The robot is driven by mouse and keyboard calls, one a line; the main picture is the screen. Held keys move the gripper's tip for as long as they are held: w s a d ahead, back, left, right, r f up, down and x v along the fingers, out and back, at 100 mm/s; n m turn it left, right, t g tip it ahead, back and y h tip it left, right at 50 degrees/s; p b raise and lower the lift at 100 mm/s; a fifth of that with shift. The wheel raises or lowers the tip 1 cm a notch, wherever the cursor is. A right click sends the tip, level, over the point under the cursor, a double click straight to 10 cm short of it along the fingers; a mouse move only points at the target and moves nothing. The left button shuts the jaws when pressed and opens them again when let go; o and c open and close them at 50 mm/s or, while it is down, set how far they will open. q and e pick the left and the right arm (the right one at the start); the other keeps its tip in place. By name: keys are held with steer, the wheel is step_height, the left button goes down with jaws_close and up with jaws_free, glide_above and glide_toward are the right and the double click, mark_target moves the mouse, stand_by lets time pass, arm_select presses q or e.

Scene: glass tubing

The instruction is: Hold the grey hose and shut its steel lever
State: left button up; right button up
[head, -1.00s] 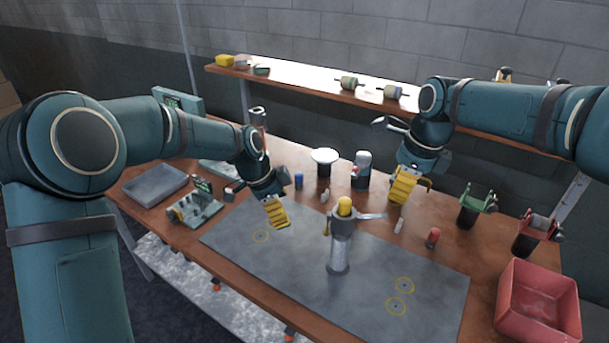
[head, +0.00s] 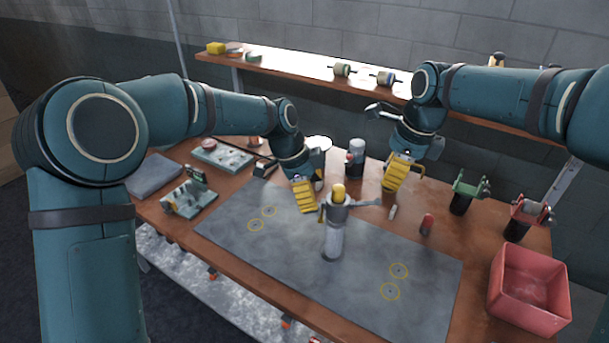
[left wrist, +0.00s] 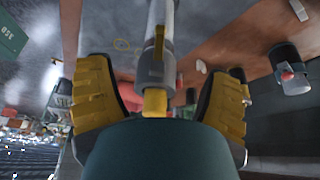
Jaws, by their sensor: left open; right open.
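The grey hose (head: 333,238) stands upright on the grey mat, with a yellow top (head: 338,191). My left gripper (head: 305,198), with yellow fingers, is open just left of the hose's top in the head view. In the left wrist view the hose fitting (left wrist: 156,68) lies between the two spread fingers, with no clear contact. My right gripper (head: 398,176) is open and empty, behind and to the right of the lever.
A red bin (head: 528,290) stands at the right front. A red-capped piece (head: 427,224) and a small pale piece (head: 393,212) stand right of the hose. A dark canister (head: 356,160) stands behind. The mat's front (head: 270,250) is clear.

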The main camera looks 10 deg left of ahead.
mark_target(335, 228)
arm_select(q)
steer(key=shift+x, duration=2.75)
jaws_close()
